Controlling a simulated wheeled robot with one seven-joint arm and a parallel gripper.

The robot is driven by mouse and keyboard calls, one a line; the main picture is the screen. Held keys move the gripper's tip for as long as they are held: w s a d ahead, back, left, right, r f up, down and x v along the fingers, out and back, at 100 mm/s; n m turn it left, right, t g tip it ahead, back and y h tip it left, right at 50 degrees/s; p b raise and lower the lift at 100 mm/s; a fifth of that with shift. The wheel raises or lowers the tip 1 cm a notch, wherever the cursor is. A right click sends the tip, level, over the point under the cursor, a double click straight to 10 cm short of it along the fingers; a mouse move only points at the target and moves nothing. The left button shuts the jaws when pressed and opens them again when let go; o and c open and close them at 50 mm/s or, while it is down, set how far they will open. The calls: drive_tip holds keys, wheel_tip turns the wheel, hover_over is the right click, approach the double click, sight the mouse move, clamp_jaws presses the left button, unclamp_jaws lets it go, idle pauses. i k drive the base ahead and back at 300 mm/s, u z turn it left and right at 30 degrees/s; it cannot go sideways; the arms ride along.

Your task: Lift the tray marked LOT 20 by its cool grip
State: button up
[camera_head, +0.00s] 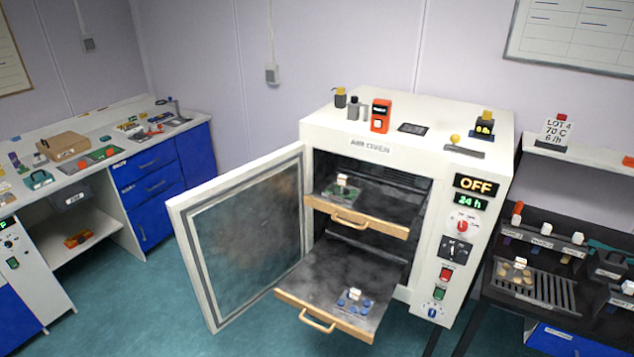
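An air oven (452,125) stands in the middle with its door (245,235) swung open to the left. Its upper tray (385,215) has a wooden front with a handle (348,219) and bears a green piece with a white tag (343,181). Its lower tray (325,275) sticks out further, with a wooden front, a handle (317,321), several blue pieces and a white tag (354,294). I cannot read LOT 20 on either tag, so I cannot tell which tray carries it. My gripper is not in view.
The oven display (476,185) reads OFF. On the right, a rack (545,289) holds tan pieces with a white tag, and a card (553,133) reads LOT 4. A cluttered bench (110,171) stands on the left. Open floor (150,290) lies between bench and oven door.

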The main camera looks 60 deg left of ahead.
sight(339, 190)
drive_tip(key=u, duration=0.85)
drive_tip(key=i, duration=1.75)
drive_tip(key=u, duration=2.65)
drive_tip(key=i, duration=1.3)
drive_tip(key=u, duration=0.75)
